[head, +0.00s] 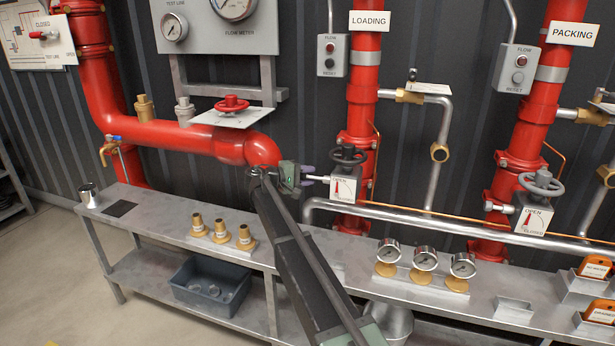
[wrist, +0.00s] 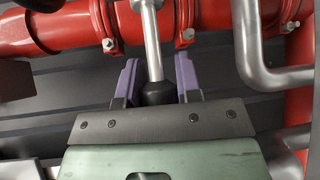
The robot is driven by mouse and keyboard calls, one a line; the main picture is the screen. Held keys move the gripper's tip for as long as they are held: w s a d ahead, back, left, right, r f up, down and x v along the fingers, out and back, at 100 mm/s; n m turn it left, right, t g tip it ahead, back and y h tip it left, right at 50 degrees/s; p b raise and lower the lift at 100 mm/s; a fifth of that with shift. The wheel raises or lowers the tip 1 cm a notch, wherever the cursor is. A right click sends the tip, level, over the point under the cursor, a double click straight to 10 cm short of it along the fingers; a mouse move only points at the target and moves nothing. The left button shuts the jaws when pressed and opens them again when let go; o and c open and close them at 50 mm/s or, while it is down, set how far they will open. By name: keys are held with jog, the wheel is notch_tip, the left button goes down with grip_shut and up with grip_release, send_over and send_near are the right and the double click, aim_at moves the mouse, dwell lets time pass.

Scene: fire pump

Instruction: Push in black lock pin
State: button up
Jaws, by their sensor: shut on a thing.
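The black lock pin shows in the wrist view as a black knob (wrist: 157,93) on a silver rod (wrist: 152,45), between my purple-padded fingers. My gripper (wrist: 156,85) is shut on the knob. In the head view my gripper (head: 306,177) is at the left of the loading valve's OPEN/CLOSED plate (head: 344,189). The pin's silver rod (head: 319,178) runs from my fingers toward that plate, with a length of rod exposed. The knob cannot be made out in the head view, and the rod's far end is not clear in the wrist view.
A dark handwheel (head: 348,155) sits just above the plate on the red loading pipe (head: 362,105). A horizontal silver pipe (head: 420,221) runs below. The metal bench (head: 340,250) holds gauges (head: 424,258) and brass nozzles (head: 221,232). A similar packing valve (head: 535,217) stands at right.

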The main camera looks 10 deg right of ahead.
grip_shut()
jog(key=shift+s+d, duration=0.45)
jog(key=shift+d, duration=0.3)
jog(key=shift+s+d, duration=0.45)
jog(key=shift+d, duration=0.25)
jog(key=o, duration=1)
grip_release()
jog(key=shift+d, duration=0.1)
jog(key=shift+c, duration=0.2)
jog(key=p, duration=0.2)
send_near(310, 177)
jog(key=shift+x, duration=0.95)
jog(key=shift+s+f, duration=0.1)
jog(key=shift+f, duration=0.05)
